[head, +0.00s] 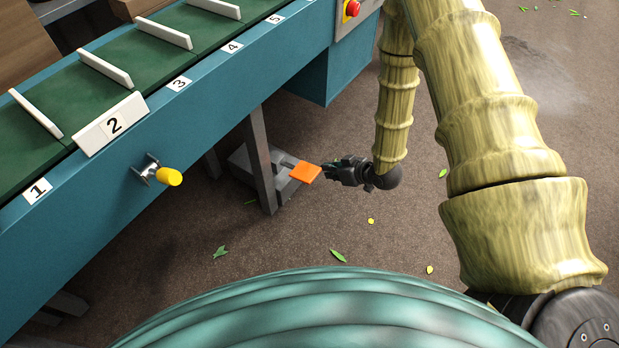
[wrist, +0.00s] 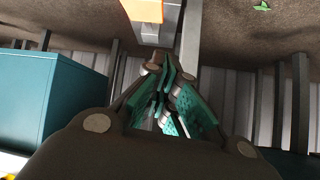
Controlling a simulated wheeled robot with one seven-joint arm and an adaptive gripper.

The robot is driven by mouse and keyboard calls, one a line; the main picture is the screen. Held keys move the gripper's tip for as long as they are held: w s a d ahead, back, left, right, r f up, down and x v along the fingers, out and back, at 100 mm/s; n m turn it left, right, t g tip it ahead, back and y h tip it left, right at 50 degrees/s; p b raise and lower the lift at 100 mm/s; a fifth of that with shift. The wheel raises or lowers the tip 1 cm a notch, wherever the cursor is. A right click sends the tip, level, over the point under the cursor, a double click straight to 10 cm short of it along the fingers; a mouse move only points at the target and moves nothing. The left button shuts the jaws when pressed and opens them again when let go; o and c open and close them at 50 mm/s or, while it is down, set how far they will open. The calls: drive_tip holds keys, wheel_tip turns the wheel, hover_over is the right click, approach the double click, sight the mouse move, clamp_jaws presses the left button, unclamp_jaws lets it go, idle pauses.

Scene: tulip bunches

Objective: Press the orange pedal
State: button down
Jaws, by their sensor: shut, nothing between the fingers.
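The orange pedal (head: 305,173) sticks out from a grey pedal box (head: 240,160) on the floor, beside a grey leg under the teal conveyor. My gripper (head: 330,172) is low by the floor, with its fingertips just right of the pedal in the head view. I cannot tell whether they touch it. In the wrist view the orange pedal (wrist: 144,10) shows at the top edge, partly cut off, just beyond the fingertips. There my gripper (wrist: 165,68) has its teal-padded fingers closed together, with nothing between them.
The teal conveyor (head: 200,120) with numbered slots runs above the pedal on the left. A yellow knob (head: 168,177) juts from its side. A red button (head: 352,8) is at the top. The grey leg (head: 260,160) stands close to the pedal. Open brown floor (head: 400,230) with scattered leaves lies to the right.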

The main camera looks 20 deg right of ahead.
drive_tip(key=w+d+f+n+t+y+b, duration=0.1)
drive_tip(key=w+d+f+n+y+b, duration=0.1)
drive_tip(key=w+f+b, duration=0.4)
drive_tip(key=w+b, duration=0.1)
drive_tip(key=b, duration=0.4)
drive_tip(key=shift+d+f+n+y, duration=0.15)
drive_tip(key=shift+d+n+y, duration=0.1)
drive_tip(key=shift+n+y, duration=0.15)
drive_tip(key=b, duration=0.5)
hover_over(309, 173)
wheel_tip(309, 173, down, 4)
drive_tip(key=shift+f, duration=0.15)
wheel_tip(309, 173, down, 3)
drive_tip(key=shift+f+b, duration=0.15)
drive_tip(key=shift+b, duration=0.85)
drive_tip(key=shift+s+f, duration=0.1)
drive_tip(key=shift+f, duration=0.2)
